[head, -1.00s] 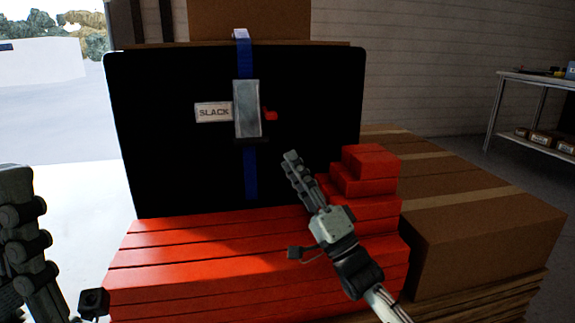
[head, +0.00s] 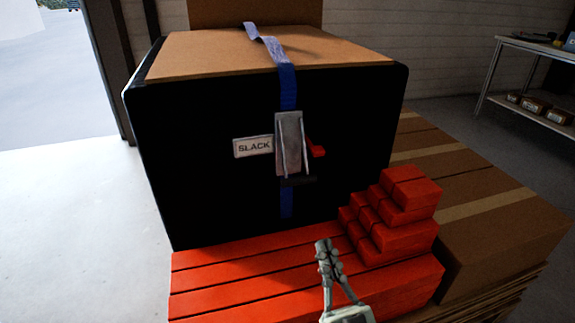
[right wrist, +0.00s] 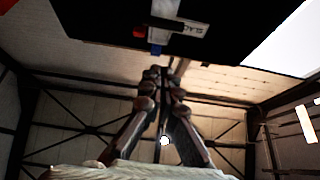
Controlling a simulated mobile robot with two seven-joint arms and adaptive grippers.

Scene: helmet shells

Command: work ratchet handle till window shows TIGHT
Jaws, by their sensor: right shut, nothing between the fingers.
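The grey metal ratchet (head: 292,143) is on the front of a black crate (head: 205,185), on a blue strap (head: 287,85). A white window (head: 253,147) left of the ratchet reads SLACK. A small red tab (head: 317,150) sticks out on the ratchet's right. My right gripper (head: 323,243) is shut and empty, below the ratchet and apart from it, in front of the red boards. In the right wrist view its fingers (right wrist: 160,75) point up towards the crate's dark face, with the ratchet (right wrist: 185,22) beyond them. My left gripper is out of view.
The crate stands on red boards (head: 230,270). A stepped stack of red blocks (head: 400,210) rises right of my right gripper, with cardboard boxes (head: 495,215) further right. A shelf (head: 530,65) stands at the back right. The floor at left is clear.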

